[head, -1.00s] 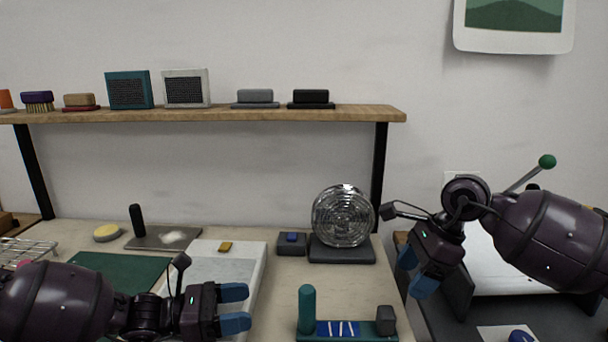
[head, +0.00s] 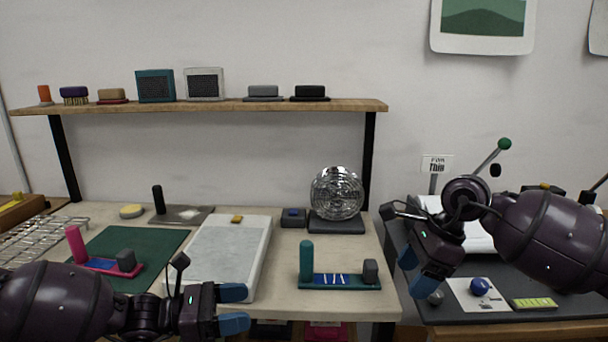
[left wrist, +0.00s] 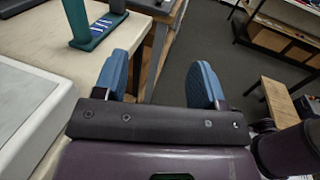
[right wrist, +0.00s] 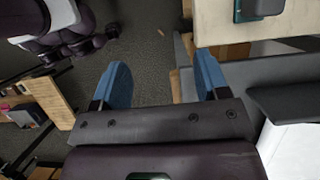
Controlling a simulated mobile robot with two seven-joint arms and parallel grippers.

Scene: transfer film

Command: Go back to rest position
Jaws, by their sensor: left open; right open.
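My left gripper (head: 232,307) is at the lower left in the head view, in front of the white slab on the table. Its blue fingers are apart and empty; in the left wrist view the gripper (left wrist: 165,80) has floor and the table edge beyond its fingers. My right gripper (head: 410,272) is at the right in the head view, by the gap between the two tables. Its fingers are apart with nothing between them in the right wrist view (right wrist: 160,85). Neither gripper touches any object that I can see.
The light table (head: 140,216) holds a teal-handled tool (head: 340,281), a pink-handled tool (head: 103,265) on a green mat (head: 165,240), a white slab (head: 225,260) and a wire-guarded fan (head: 336,192). A dark table (head: 450,310) on the right carries a blue ball (head: 480,286). A wooden shelf (head: 220,107) spans the back.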

